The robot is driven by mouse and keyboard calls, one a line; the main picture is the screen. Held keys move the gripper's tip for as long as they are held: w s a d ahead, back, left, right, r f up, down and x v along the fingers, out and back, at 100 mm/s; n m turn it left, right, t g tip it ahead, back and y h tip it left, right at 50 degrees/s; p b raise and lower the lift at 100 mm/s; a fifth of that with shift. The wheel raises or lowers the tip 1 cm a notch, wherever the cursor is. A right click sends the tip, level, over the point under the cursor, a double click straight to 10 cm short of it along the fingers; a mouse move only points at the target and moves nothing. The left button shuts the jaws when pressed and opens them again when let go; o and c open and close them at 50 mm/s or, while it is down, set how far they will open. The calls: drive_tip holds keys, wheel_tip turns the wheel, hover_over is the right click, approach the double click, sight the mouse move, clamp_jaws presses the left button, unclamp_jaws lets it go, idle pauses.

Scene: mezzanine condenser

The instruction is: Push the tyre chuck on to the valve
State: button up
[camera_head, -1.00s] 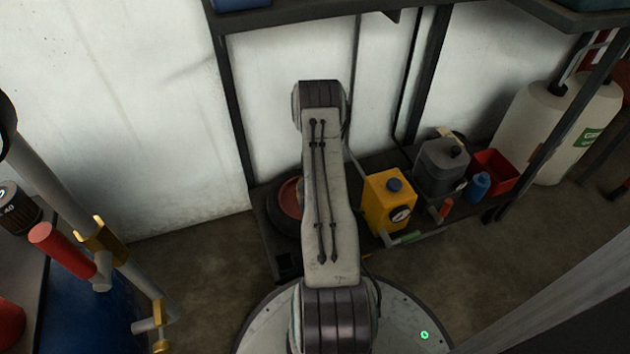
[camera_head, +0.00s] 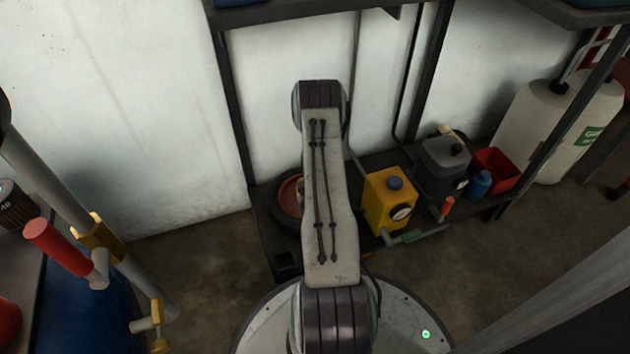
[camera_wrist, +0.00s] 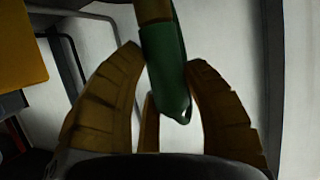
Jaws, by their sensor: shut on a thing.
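My gripper (camera_wrist: 165,62) shows in the wrist view with its tan ribbed fingers closed around a green piece with a brass-coloured end, which looks like the tyre chuck (camera_wrist: 164,52). A third finger shows behind it. In the head view my arm hides the gripper and the chuck. The tyre (camera_head: 287,213), dark with a red hub (camera_head: 290,195), lies on the low shelf, partly behind my arm. I cannot make out the valve in either view, nor whether the chuck touches it.
A yellow box with a gauge (camera_head: 377,211) stands right of my arm; its side shows in the wrist view (camera_wrist: 20,45). A grey can (camera_head: 438,170), blue bottle (camera_head: 480,184) and red bin (camera_head: 505,172) stand further right. Shelf posts (camera_head: 238,130) and pipework (camera_head: 60,190) flank the space.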

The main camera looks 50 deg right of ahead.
drive_tip(key=shift+f+b, duration=0.95)
drive_tip(key=shift+f, duration=0.5)
drive_tip(key=o, duration=1.3)
drive_tip(key=shift+o, duration=0.2)
